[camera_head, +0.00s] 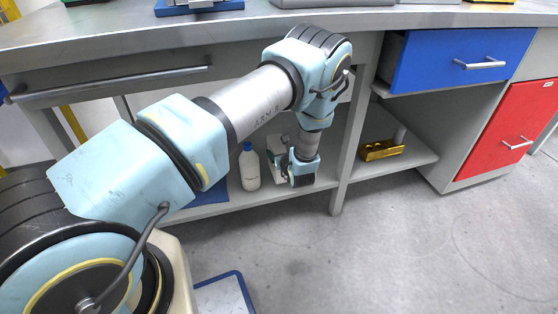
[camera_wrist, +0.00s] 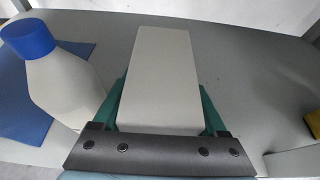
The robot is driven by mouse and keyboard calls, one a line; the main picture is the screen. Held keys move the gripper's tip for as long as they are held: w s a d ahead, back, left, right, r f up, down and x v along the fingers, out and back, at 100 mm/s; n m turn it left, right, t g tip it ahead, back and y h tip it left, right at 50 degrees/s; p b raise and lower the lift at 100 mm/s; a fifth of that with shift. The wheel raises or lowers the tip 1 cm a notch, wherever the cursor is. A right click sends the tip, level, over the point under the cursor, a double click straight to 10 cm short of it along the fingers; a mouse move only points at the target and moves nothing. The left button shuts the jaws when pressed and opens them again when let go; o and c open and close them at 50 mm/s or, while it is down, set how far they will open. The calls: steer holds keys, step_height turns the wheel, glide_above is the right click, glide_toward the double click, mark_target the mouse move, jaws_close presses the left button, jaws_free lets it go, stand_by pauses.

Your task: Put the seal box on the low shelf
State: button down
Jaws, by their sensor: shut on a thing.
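The seal box appears to be the plain pale grey box (camera_wrist: 160,75) in the middle of the wrist view. My gripper (camera_wrist: 163,108) has its teal fingers on both sides of it and is shut on it. In the head view, the box (camera_head: 276,160) shows partly beside my gripper (camera_head: 284,170), under the workbench and over the low shelf (camera_head: 222,208). The shelf's grey surface (camera_wrist: 255,90) lies below the box in the wrist view. I cannot tell whether the box touches it.
A white bottle with a blue cap (camera_head: 250,167) stands close left of the box; it also shows in the wrist view (camera_wrist: 60,80). A blue mat (camera_head: 210,194) lies by it. A yellow box (camera_head: 381,150) sits further right, past a table leg (camera_head: 350,140).

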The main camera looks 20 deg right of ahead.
steer(key=shift+f, duration=1.55)
steer(key=shift+b, duration=0.3)
steer(key=shift+f, duration=0.2)
jaws_free()
steer(key=shift+r, duration=0.15)
